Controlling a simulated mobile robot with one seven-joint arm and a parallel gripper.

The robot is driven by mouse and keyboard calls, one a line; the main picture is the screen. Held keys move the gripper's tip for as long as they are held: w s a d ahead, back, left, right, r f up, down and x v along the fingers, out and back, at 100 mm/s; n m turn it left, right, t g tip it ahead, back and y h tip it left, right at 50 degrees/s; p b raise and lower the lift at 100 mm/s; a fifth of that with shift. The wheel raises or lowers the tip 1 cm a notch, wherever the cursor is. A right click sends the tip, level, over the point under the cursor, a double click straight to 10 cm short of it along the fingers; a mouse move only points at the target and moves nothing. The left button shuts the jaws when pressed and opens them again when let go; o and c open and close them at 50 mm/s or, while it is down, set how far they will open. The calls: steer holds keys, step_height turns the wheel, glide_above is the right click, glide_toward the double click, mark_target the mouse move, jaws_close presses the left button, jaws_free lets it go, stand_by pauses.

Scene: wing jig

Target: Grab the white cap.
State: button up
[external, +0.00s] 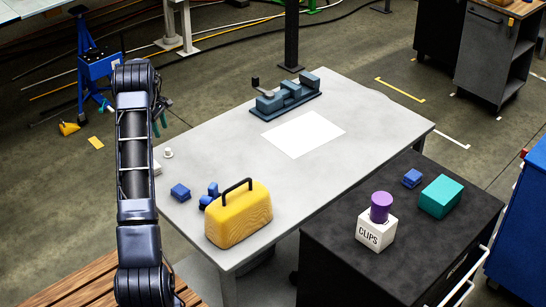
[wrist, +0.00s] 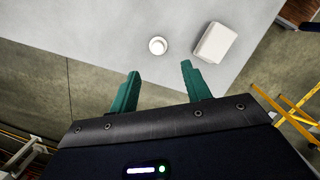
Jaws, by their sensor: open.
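The white cap (wrist: 158,45) is a small round piece near the edge of the grey table (wrist: 90,30) in the wrist view. It also shows in the external view (external: 168,154) at the table's left corner. My gripper (wrist: 160,85) has two green fingers, spread apart with nothing between them. In the wrist view the cap lies beyond the fingertips, roughly between their lines, and is not touched. In the external view my gripper is mostly hidden behind my arm, with a green finger showing.
A white block (wrist: 215,43) lies right of the cap in the wrist view. Blue blocks (external: 181,192) and a yellow toolbox (external: 239,215) stand on the near table side. A blue-grey vise (external: 286,95) and white sheet (external: 303,134) lie farther back. A dark cabinet (external: 330,235) stands at right.

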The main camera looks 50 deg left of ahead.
glide_above(168, 149)
steer(key=s, duration=0.1)
steer(key=f, duration=0.4)
steer(key=shift+a+f, duration=0.3)
steer(key=shift+w+d+f, duration=0.1)
steer(key=shift+w+f, duration=0.1)
steer(key=shift+f, duration=1.15)
steer(key=shift+w+d+f, duration=0.1)
steer(key=shift+w+f, duration=0.1)
steer(key=shift+f, duration=1.15)
jaws_close()
